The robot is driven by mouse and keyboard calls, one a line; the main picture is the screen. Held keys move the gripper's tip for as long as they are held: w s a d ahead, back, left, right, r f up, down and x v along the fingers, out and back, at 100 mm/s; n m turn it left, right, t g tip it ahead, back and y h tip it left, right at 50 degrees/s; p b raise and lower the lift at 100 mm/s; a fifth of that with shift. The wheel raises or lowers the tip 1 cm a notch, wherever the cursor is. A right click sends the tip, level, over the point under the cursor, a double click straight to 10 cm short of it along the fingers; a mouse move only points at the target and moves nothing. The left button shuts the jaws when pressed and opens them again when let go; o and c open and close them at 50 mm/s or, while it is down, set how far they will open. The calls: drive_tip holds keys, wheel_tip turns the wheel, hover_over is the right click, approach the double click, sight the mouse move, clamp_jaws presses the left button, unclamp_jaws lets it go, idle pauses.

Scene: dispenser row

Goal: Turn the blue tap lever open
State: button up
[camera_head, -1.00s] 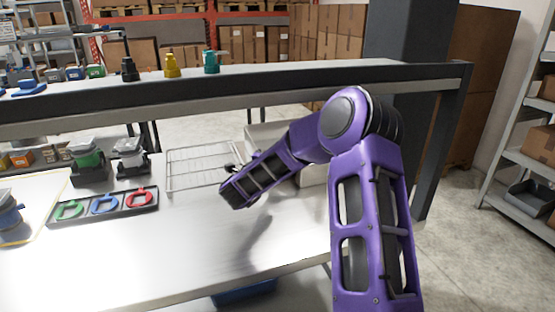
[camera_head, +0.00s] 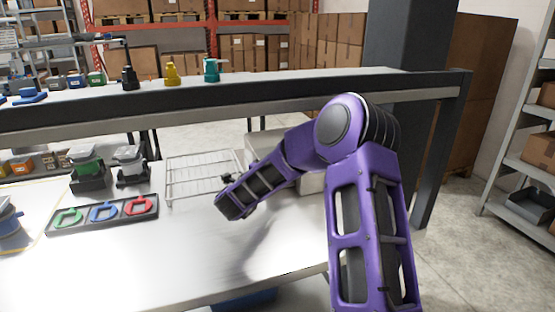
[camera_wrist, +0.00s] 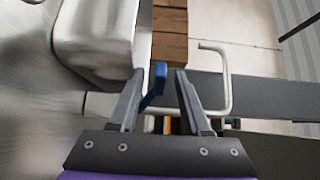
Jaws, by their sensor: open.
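In the wrist view the blue tap lever (camera_wrist: 155,85) stands between the two fingers of my gripper (camera_wrist: 158,78), nearer the left finger. The fingers are apart on either side of it, and I cannot tell whether the lever touches one. A rounded metal body (camera_wrist: 100,30) fills the upper left, beside the lever. A bent grey pipe (camera_wrist: 227,80) shows to the right of the fingers. In the head view my gripper and the lever cannot be made out; only my purple arm shows, reaching left over the bench.
In the head view a black tray (camera_head: 80,229) holds green, blue and red rings on the bench (camera_head: 190,255). A wire rack (camera_head: 195,174) lies behind my arm. A dark rail (camera_head: 290,92) crosses above the bench. The front middle of the bench is clear.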

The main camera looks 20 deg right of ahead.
drive_tip(key=v, duration=1.6)
drive_tip(key=shift+r, duration=0.1)
